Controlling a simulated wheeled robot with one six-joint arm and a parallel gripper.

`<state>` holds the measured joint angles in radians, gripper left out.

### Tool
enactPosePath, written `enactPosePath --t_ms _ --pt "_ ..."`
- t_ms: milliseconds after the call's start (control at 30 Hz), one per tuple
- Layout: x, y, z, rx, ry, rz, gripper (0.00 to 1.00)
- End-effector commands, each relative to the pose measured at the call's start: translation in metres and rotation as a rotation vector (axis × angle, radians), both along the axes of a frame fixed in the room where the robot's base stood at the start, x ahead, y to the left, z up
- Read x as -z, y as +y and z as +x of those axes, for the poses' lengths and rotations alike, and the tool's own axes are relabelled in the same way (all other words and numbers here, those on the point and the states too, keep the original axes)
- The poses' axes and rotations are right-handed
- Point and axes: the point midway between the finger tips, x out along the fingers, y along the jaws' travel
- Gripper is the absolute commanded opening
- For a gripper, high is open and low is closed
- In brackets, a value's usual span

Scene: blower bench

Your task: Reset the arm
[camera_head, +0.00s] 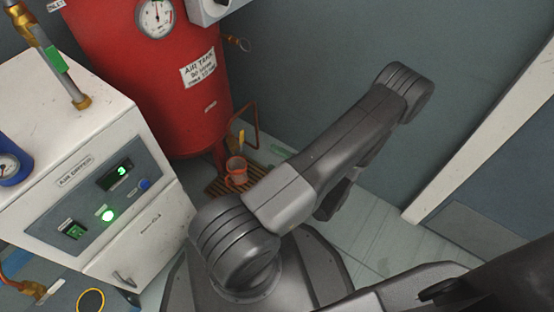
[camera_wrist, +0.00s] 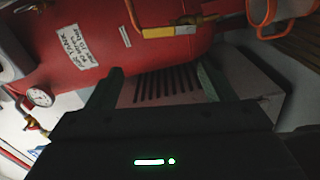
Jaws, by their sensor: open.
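My arm shows in the head view, rising from my base to a bend at the upper right and folding back down behind its own upper link. My gripper is hidden or not distinct there. In the wrist view my gripper (camera_wrist: 158,82) is open, with its two dark fingers apart and nothing visible between them. Beyond the fingers lie a red air tank (camera_wrist: 110,45) and a pale surface with dark slots.
The red air tank (camera_head: 150,80) stands left of my arm, near a white air dryer cabinet (camera_head: 70,150) with green lights. A white-framed door (camera_head: 490,130) is at right; the wall between is bare.

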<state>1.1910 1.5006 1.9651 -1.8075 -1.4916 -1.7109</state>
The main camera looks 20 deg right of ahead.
Motion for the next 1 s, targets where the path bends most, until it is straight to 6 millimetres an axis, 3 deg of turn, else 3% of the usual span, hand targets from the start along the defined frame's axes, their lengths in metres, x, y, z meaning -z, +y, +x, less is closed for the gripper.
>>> enactPosePath --t_ms 567,1000 --pt "0.0 0.003 0.004 -0.003 0.0 0.0 0.75" --pt "0.001 0.029 0.038 -0.004 -0.001 0.0 0.75"
